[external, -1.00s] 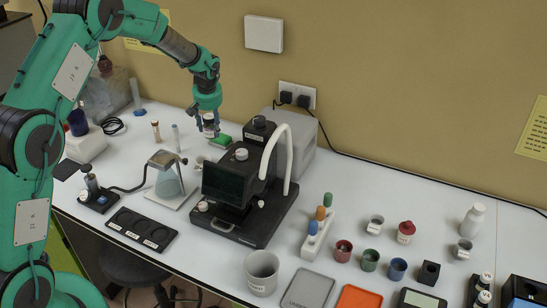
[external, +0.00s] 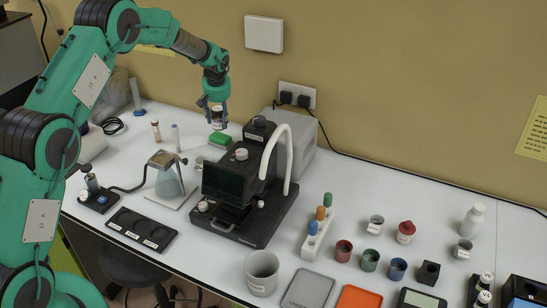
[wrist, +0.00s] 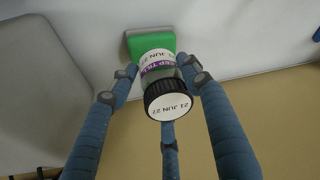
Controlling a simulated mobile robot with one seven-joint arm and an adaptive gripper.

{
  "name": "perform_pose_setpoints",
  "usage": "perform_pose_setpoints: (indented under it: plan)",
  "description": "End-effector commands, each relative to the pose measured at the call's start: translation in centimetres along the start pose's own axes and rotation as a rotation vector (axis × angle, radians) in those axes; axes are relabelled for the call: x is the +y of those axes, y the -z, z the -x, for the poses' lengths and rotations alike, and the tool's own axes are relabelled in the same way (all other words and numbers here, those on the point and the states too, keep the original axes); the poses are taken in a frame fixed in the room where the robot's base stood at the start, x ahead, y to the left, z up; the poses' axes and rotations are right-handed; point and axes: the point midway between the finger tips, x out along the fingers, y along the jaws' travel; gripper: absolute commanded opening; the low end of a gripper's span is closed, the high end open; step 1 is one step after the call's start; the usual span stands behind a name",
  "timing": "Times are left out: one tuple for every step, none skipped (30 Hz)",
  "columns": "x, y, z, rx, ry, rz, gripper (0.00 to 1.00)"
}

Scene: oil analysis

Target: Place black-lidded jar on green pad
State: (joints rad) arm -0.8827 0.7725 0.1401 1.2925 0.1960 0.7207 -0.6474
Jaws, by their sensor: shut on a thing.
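The black-lidded jar (external: 217,118) hangs upright in my gripper (external: 213,108), above the table and apart from it. In the wrist view its black lid with a white dated label (wrist: 168,105) faces the camera, and a white and purple label shows on its side. The blue fingers of my gripper (wrist: 158,80) are shut around the jar. The green pad (external: 220,139) lies on the table behind the black instrument, below the jar. In the wrist view the green pad (wrist: 150,42) shows beyond the jar, partly hidden by it.
A black instrument (external: 245,185) with a white hose stands just right of the pad, and a grey box (external: 300,150) stands behind it. A flask on a stand (external: 170,180) and small tubes (external: 156,131) stand to the left. The wall is close behind.

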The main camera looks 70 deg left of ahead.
Motion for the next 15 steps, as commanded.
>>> perform_pose_setpoints:
  plan:
    - [0.0,-0.1,-0.2,0.0,0.0,0.0,0.16]
    - [0.0,-0.1,-0.3,0.0,0.0,0.0,0.16]
    - [0.0,-0.2,-0.7,-0.001,0.001,0.0,0.16]
    - [0.0,-0.3,-0.9,-0.001,0.001,-0.001,0.16]
    - [0.0,-0.4,-1.3,-0.002,0.001,-0.001,0.16]
    - [-0.1,-0.5,-1.7,-0.002,0.002,-0.001,0.16]
    - [-0.1,-0.6,-2.0,-0.002,0.001,-0.001,0.16]
    - [0.0,-0.7,-2.3,-0.002,0.001,-0.001,0.16]
    - [0.0,-0.8,-2.7,-0.001,0.001,-0.001,0.16]
    - [0.0,-0.8,-2.9,-0.001,0.0,-0.001,0.16]
    - [0.0,-0.9,-3.1,-0.001,0.0,-0.001,0.16]
    - [0.0,-0.9,-3.3,0.0,0.0,-0.001,0.16]
    - [0.0,-0.9,-3.4,0.0,0.0,0.0,0.16]
    - [0.0,-0.9,-3.4,0.0,0.0,0.0,0.16]
    - [0.0,-0.9,-3.4,0.0,0.0,0.0,0.16]
